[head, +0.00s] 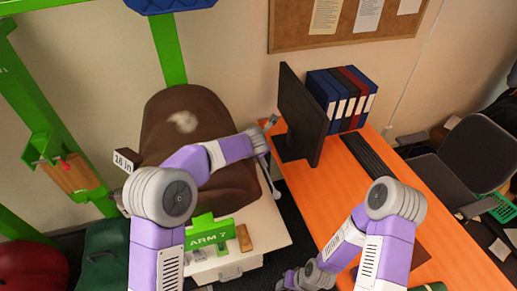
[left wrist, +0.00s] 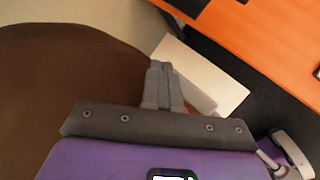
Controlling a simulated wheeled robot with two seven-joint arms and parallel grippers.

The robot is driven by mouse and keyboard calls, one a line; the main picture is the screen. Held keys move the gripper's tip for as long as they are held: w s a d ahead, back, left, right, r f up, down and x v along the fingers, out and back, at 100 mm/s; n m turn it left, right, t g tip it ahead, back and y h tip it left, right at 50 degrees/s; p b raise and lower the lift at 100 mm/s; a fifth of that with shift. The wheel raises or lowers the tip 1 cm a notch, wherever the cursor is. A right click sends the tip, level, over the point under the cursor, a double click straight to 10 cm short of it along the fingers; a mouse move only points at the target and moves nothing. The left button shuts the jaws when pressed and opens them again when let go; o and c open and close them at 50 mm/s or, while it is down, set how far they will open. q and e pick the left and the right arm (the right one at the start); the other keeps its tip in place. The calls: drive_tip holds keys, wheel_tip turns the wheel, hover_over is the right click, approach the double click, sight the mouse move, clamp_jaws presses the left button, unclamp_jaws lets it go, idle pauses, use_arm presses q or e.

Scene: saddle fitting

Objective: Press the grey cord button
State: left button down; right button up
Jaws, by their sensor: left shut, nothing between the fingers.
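My left gripper (head: 270,122) reaches past the right side of a large brown rounded form (head: 160,115). In the left wrist view its fingers (left wrist: 159,70) are shut and empty. A light grey rounded piece (left wrist: 198,98) shows just right of the fingers, over the pale bench top; I cannot tell whether it is the cord button or whether the fingers touch it. A thin grey rod with a pale knob (head: 276,194) shows below the left gripper in the head view. My right gripper (head: 305,278) is low at the bottom edge, its fingers unclear.
An orange desk (head: 450,215) on the right holds a monitor (head: 303,115), binders (head: 342,97) and a keyboard (head: 369,160). A white bench (head: 262,215) stands under the brown form. A green frame (head: 60,130) is at left. Dark floor separates bench and desk.

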idle(0.4)
use_arm(q)
drive_tip(key=shift+f, duration=0.45)
drive_tip(key=shift+f+b, duration=0.4)
drive_tip(key=shift+f, duration=0.15)
idle(0.6)
idle(0.3)
drive_tip(key=shift+r+p, duration=1)
drive_tip(key=shift+p, duration=0.2)
wheel_tip(320, 180, up, 5)
drive_tip(key=p, duration=0.5)
